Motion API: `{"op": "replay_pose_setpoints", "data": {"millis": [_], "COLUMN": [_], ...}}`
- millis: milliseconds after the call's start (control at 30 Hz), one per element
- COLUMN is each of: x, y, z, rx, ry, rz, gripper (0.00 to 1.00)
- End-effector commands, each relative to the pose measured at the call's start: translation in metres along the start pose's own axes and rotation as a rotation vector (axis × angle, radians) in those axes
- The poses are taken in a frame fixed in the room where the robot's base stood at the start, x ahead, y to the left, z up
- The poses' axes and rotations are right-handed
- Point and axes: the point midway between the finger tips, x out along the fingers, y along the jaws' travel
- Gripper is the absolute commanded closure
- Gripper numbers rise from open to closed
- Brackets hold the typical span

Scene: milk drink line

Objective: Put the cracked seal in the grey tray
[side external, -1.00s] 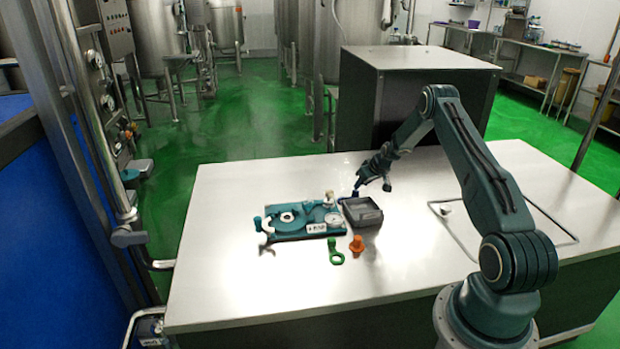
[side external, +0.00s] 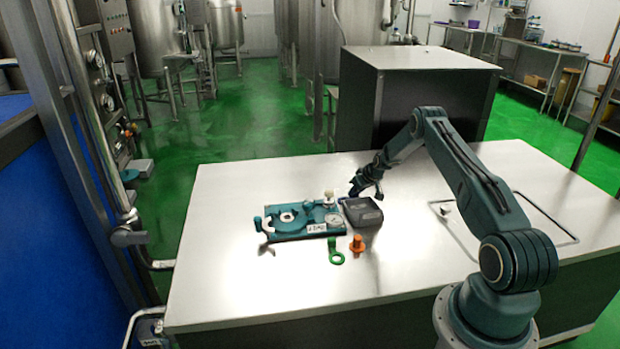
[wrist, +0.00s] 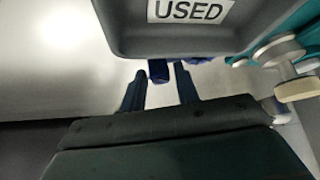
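The grey tray (side external: 365,218) stands on the bench at the right end of the teal fixture. In the wrist view, its wall (wrist: 235,42) carries a white label reading USED. My gripper (side external: 365,194) is low at the tray's far side, and its fingers look apart. In the wrist view, the two fingers (wrist: 172,72) have dark blue ends close to the tray wall. A small gap shows between them, with nothing clearly held. I cannot pick out the cracked seal. The inside of the tray is hidden in the wrist view and unclear from the side.
The teal fixture (side external: 290,222) holds a white ring, a gauge (side external: 333,219) and a pale knob (side external: 329,196). A green ring-ended piece (side external: 336,256) and an orange plug (side external: 357,244) lie in front. The near bench is clear. A dark cabinet (side external: 400,105) stands behind.

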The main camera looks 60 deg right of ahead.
Motion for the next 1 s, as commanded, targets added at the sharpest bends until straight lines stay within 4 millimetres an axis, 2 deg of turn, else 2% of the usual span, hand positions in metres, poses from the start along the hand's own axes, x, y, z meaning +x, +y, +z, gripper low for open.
{"op": "replay_pose_setpoints", "data": {"millis": [500, 533, 667, 700, 1000], "x": [0.001, 0.001, 0.0009, 0.0009, 0.0003], "y": [0.0001, 0.0001, 0.0001, 0.0001, 0.0001], "z": [0.0002, 0.0002, 0.0002, 0.0002, -0.0003], "rx": [0.0, 0.0, 0.0, 0.0, 0.0], "ry": [-0.001, -0.001, -0.001, 0.0, 0.0], "rz": [0.0, 0.0, 0.0, 0.0, 0.0], "gripper": [0.69, 0.71, 0.97, 1.0, 1.0]}}
